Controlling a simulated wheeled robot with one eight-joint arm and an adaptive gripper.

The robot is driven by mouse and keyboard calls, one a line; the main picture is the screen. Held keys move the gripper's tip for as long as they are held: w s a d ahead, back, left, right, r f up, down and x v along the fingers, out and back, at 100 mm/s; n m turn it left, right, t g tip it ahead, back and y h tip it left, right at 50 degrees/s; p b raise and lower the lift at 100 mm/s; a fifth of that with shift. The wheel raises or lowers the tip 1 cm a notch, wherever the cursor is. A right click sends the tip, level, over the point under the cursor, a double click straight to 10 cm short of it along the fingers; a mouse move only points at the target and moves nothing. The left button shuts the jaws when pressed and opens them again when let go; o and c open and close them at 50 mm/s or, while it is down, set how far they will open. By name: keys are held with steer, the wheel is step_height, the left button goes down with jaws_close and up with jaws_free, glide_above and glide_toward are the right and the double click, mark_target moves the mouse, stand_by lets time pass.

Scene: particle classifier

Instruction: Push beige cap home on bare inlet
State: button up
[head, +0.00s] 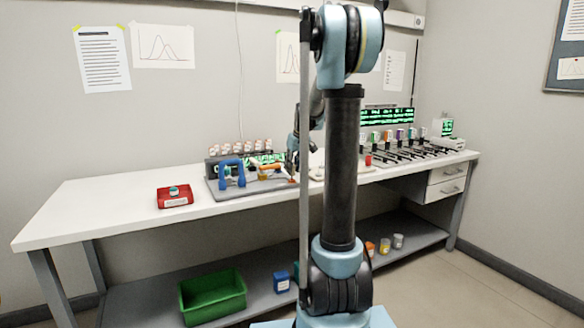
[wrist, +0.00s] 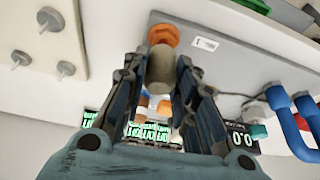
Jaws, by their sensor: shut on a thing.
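My gripper (wrist: 158,82) is shut on the beige cap (wrist: 160,68), a short grey-beige cylinder between the fingertips in the wrist view. An orange round fitting (wrist: 163,35), which may be the inlet, lies just beyond the cap's far end on the grey board (wrist: 225,58). The cap seems in line with it; whether they touch I cannot tell. In the head view the same board (head: 222,195) stands on the bench, and my wrist is beside its right end. My arm hides much of that area there, and the cap cannot be made out.
Blue pipe loops (head: 232,172) rise from the board's left part, and a display stands behind it. A pale panel with metal pegs (wrist: 50,60) is close to my gripper. A red tray (head: 174,200) sits left on the bench (head: 110,205), with free surface around it.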

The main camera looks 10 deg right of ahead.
steer(key=shift+f, duration=1.05)
steer(key=o, duration=1.1)
steer(key=shift+c, duration=0.2)
steer(key=v, duration=1.2)
steer(key=s+a+f+m+g, duration=0.1)
steer(key=s+f, duration=0.3)
steer(key=s, duration=0.6)
steer(key=s+a+f+m, duration=0.1)
steer(key=s+a+f, duration=0.15)
steer(key=s, duration=0.85)
steer(key=s+d+f+m+h, duration=0.1)
steer(key=s+f+m, duration=0.1)
steer(key=s+f, duration=1.4)
steer(key=s, duration=0.2)
steer(key=shift+s+g+h, duration=0.35)
steer(key=shift+g+h, duration=0.05)
